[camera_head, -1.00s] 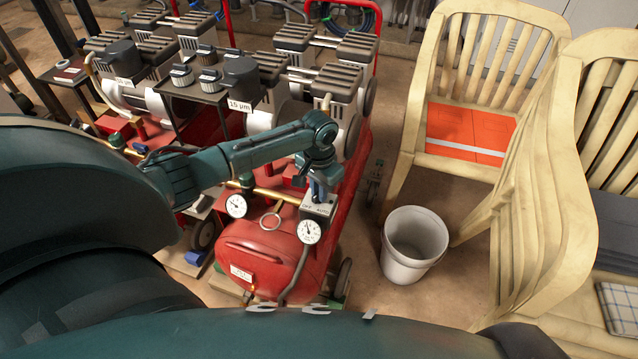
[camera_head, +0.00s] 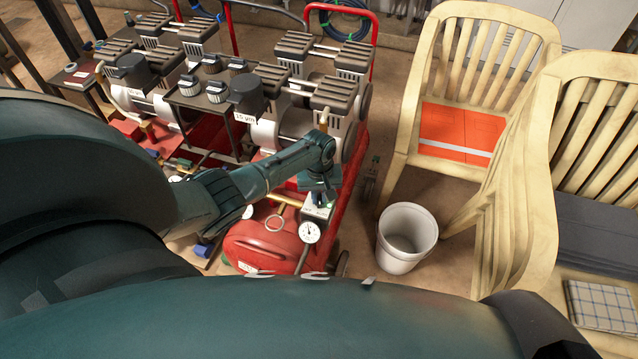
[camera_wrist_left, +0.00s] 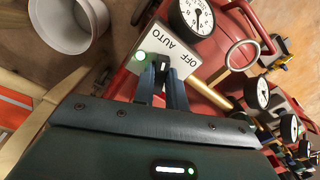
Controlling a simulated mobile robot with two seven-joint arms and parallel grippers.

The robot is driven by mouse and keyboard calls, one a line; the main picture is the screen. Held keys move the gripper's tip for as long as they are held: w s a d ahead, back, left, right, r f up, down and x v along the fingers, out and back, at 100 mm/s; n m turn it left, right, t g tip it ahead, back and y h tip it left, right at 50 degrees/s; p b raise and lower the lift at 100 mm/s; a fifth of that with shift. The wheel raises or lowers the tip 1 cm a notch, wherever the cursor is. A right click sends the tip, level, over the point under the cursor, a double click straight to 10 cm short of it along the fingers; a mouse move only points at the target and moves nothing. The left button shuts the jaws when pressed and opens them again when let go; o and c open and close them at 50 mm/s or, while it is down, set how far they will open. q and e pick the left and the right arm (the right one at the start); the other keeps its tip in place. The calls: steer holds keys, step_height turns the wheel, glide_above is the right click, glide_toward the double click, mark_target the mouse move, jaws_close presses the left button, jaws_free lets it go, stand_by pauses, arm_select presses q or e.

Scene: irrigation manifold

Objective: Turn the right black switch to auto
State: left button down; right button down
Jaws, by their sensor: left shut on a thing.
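The right black switch (camera_wrist_left: 164,63) sits on a light grey plate marked OFF and AUTO, upside down in the left wrist view. Its knob is small with a white mark; the fingers partly hide it, so I cannot tell its exact setting. My left gripper (camera_wrist_left: 166,72) is shut on the knob. In the head view my left gripper (camera_head: 319,196) reaches down onto the switch box (camera_head: 318,213) at the front of the right red compressor (camera_head: 262,243). My right gripper is not in view.
A pressure gauge (camera_head: 310,232) is just below the box, and a metal ring (camera_head: 275,223) is to its left. A white bucket (camera_head: 405,240) stands on the floor to the right. A second compressor is at the left.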

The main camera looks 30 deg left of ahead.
arm_select(q)
steer(key=shift+w+n, duration=0.1)
steer(key=shift+n, duration=0.6)
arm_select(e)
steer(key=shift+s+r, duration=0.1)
arm_select(q)
steer(key=c, duration=1.4)
jaws_free()
steer(key=shift+c, duration=0.2)
